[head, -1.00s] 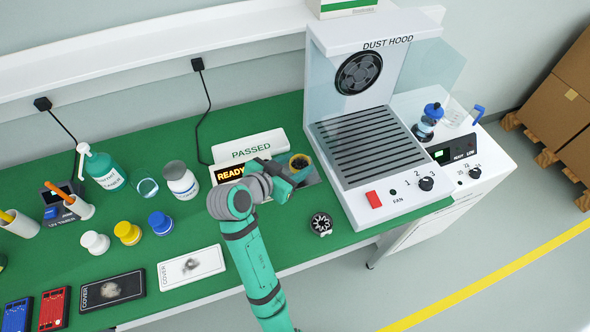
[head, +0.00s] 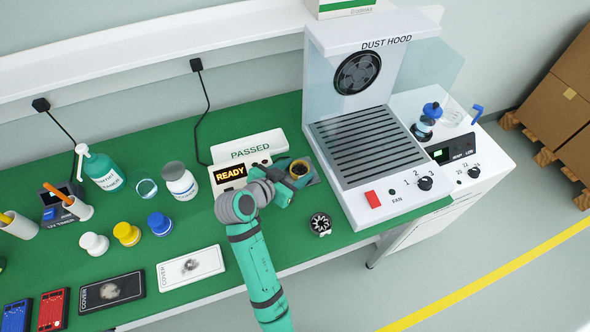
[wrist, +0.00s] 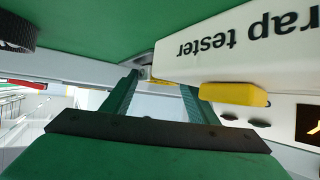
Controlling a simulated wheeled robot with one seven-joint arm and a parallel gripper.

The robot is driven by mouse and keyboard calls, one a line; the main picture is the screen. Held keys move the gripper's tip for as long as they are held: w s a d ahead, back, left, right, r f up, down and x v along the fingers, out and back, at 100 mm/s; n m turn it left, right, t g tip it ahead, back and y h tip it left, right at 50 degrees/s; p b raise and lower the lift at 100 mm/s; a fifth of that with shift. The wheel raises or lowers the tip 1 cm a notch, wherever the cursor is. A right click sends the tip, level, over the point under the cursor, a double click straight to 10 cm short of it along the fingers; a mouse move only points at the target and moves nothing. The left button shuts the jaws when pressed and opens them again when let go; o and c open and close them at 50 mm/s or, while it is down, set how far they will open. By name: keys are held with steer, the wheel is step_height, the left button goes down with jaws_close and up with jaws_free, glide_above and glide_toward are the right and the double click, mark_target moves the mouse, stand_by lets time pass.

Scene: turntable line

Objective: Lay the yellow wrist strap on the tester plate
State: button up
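My gripper (head: 284,186) is right at the strap's near side. In the wrist view my gripper's fingers (wrist: 160,92) are apart. Yellow strap (wrist: 233,94) shows between the tips and beyond the right finger. Whether the fingers press on it is unclear. The white strap tester (wrist: 240,48) appears upside down there, close to the fingers.
A READY display (head: 230,173) and a PASSED tray (head: 250,148) are left of and behind the strap. The dust hood (head: 366,160) stands close on the right. A black round part (head: 320,224) lies in front. Bottles and covers stand left.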

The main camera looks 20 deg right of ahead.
steer(key=shift+r, duration=0.1)
steer(key=shift+r, duration=0.1)
steer(key=v, duration=1.2)
steer(key=shift+s, duration=0.1)
stand_by(0.3)
